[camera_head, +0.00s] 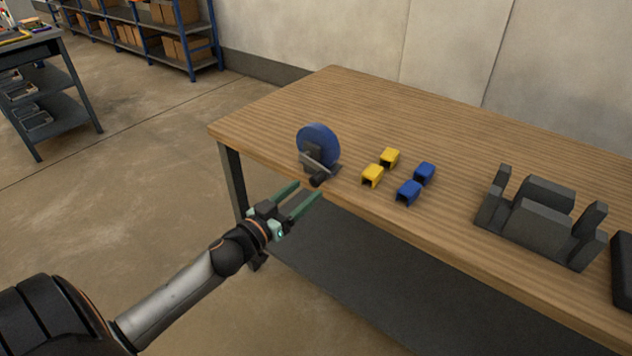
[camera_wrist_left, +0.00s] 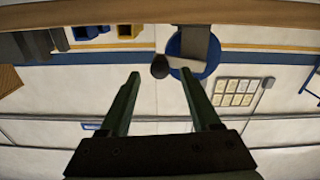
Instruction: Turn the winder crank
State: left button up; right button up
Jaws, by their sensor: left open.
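The winder (camera_head: 318,143) has a blue wheel on a dark stand near the front left of the wooden table. Its crank has a grey arm and a black handle (camera_head: 319,180) on the near side, at the table's front edge. My left gripper (camera_head: 311,190) is open and empty, its green fingers pointing at the handle from in front of the table. In the left wrist view the picture is upside down; the black handle (camera_wrist_left: 159,67) lies beyond and between the fingertips (camera_wrist_left: 160,73), and the blue wheel (camera_wrist_left: 194,50) is behind it. I cannot tell whether the fingers touch the handle.
Two yellow bins (camera_head: 372,176) and two blue bins (camera_head: 409,193) sit right of the winder. A dark grey fixture (camera_head: 541,217) stands farther right on the table (camera_head: 430,150). The table's back left is clear. Shelves (camera_head: 150,30) and a dark cart (camera_head: 50,85) are at the far left.

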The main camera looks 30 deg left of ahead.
aim_at(312, 185)
pick_arm(q)
jog(key=shift+w+d, duration=0.2)
jog(key=shift+w, duration=2.4)
jog(key=shift+c, duration=0.4)
grip_shut()
